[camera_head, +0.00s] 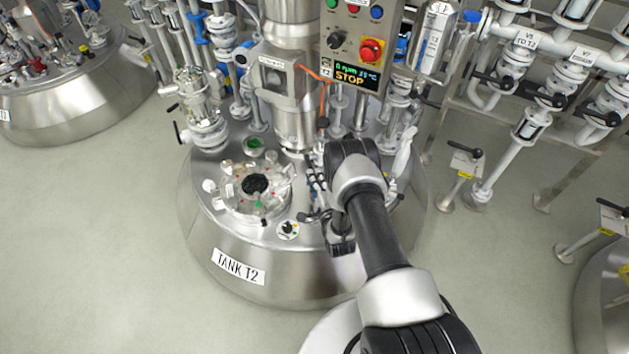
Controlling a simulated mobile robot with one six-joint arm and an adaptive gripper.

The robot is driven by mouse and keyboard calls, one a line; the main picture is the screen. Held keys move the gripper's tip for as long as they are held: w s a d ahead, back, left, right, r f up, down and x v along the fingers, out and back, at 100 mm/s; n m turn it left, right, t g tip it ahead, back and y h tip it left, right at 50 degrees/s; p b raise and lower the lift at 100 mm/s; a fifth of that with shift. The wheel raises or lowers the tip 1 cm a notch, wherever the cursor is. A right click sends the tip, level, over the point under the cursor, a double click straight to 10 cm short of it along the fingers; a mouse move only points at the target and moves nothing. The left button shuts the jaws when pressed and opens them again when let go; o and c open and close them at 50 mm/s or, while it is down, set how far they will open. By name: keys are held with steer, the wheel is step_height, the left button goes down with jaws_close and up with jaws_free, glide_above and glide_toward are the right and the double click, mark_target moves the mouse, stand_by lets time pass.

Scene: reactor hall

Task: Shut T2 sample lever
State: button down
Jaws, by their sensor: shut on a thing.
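The steel tank labelled TANK T2 (238,266) stands in the middle of the view, with fittings on its lid. My arm reaches over the right side of the lid. My gripper (312,186) is down among the fittings, just right of the round hatch (255,186). It is small in the view and partly hidden by my wrist. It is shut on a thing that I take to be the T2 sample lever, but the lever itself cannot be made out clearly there. Whether the lever is open or shut cannot be told.
A small round dial (288,230) sits at the lid's front edge. A control box (357,45) with a red knob and a STOP display hangs above the tank. Pipes with black-handled valves (550,100) stand at the right. Open floor (90,230) lies to the left.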

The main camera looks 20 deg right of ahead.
steer(key=shift+d+f+t, duration=0.1)
steer(key=shift+f+t, duration=0.3)
steer(key=shift+f, duration=0.1)
steer(key=c, duration=1.8)
jaws_free()
steer(key=shift+c, duration=0.2)
steer(key=shift+o, duration=0.7)
steer(key=shift+s, duration=0.25)
steer(key=shift+o, duration=0.5)
steer(key=s, duration=0.7)
steer(key=shift+s, duration=0.15)
